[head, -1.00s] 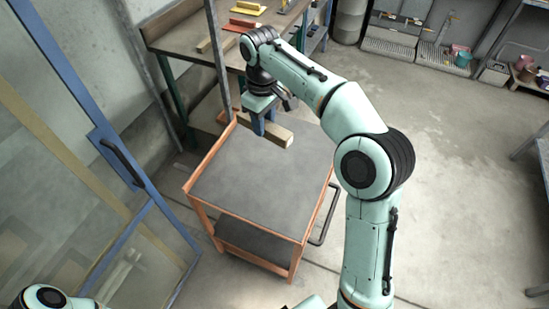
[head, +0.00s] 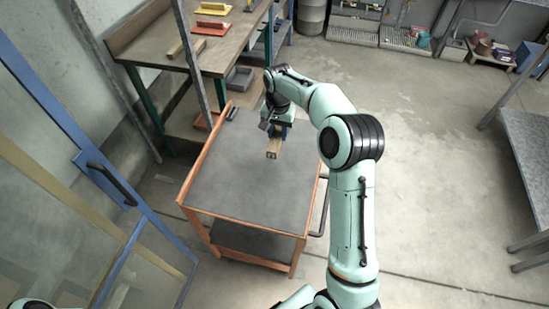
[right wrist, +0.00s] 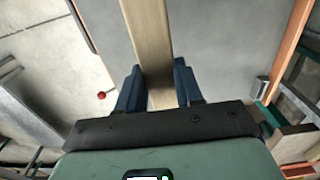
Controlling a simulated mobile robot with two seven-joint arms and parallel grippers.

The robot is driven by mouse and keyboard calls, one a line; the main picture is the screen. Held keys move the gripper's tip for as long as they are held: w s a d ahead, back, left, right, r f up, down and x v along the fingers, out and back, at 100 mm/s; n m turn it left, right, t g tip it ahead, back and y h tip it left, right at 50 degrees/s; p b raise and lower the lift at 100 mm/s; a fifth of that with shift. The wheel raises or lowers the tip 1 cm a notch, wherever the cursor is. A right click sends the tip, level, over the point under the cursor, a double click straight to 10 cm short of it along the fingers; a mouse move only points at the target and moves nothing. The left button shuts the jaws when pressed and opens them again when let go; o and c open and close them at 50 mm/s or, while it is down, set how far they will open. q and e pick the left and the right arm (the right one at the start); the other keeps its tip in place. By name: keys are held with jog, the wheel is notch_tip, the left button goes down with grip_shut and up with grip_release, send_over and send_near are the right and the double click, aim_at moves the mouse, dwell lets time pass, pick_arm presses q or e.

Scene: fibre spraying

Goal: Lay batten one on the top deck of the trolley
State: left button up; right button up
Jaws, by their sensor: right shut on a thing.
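The trolley (head: 205,185) has an orange frame and a flat grey top deck (head: 235,185). My right gripper (head: 276,132) is over the far right part of the deck and shut on a pale wooden batten (head: 273,150). In the right wrist view the batten (right wrist: 148,35) runs lengthwise between the two blue fingers (right wrist: 155,90), with the grey deck (right wrist: 205,40) beneath. The batten's near end points towards me in the head view; whether it touches the deck I cannot tell. Only a bit of my left arm shows at the bottom left, not its gripper.
A small dark item (head: 231,113) sits at the deck's far left corner. A workbench (head: 150,45) behind holds another wooden piece (head: 182,47) and trowel-like tools. A blue-framed glazed door (head: 100,170) stands at left. A grey table (head: 530,150) is at far right. Most of the deck is clear.

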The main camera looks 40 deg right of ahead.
aim_at(277, 163)
notch_tip(277, 163, down, 13)
jog(key=shift+f, duration=0.15)
jog(key=shift+f+b, duration=0.15)
jog(key=shift+b, duration=0.15)
jog(key=o, duration=1.1)
jog(key=shift+c, duration=0.2)
notch_tip(277, 163, up, 12)
jog(key=shift+r+p, duration=0.15)
jog(key=shift+p, duration=0.25)
